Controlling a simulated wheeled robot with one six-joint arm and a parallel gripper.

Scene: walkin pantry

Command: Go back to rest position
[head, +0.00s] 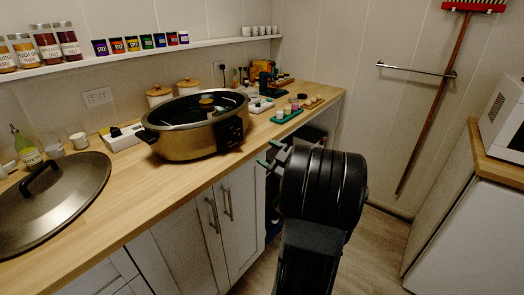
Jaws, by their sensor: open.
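My gripper (270,157) is open and shows partly past the dark wrist of my arm. Its green-tipped fingers point left, near the front edge of the wooden counter (182,187). Nothing shows between the fingers. The rest of the gripper is hidden behind my arm, which reaches up from the bottom of the head view.
A large golden pot (190,142) stands open on the counter, its lid (62,205) lying at the left. A green tray (287,115) with small items sits near the counter edge. A microwave (507,117) stands at right. Floor (375,250) is clear right of my arm.

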